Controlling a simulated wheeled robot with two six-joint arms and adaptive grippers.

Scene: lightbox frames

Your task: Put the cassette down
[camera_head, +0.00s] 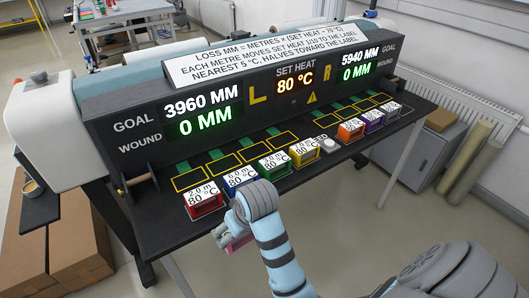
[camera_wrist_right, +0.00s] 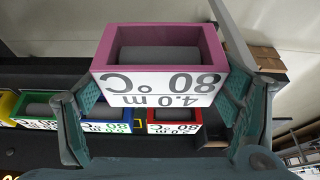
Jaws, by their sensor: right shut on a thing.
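My right gripper (camera_head: 228,234) is shut on a pink cassette (camera_head: 238,243), held in front of the bench's front edge at the left. In the right wrist view the pink cassette (camera_wrist_right: 160,65) sits between both fingers, its white label reading 4.0 m and 80 °C upside down. In the head view my wrist hides much of it. The dark bench (camera_head: 157,232) carries a front row of cassettes: red (camera_head: 205,207), blue (camera_head: 240,180), green (camera_head: 275,165), yellow (camera_head: 305,155), orange (camera_head: 351,132), purple (camera_head: 374,121) and a whitish one (camera_head: 391,113). My left gripper is not in view.
Empty yellow-outlined slots (camera_head: 191,179) lie behind the row. A white button (camera_head: 329,146) sits between the yellow and orange cassettes. The machine panel (camera_head: 150,118) rises behind, showing 3960 MM, 5940 MM and 80 °C. Cardboard boxes (camera_head: 75,240) stand on the floor at left.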

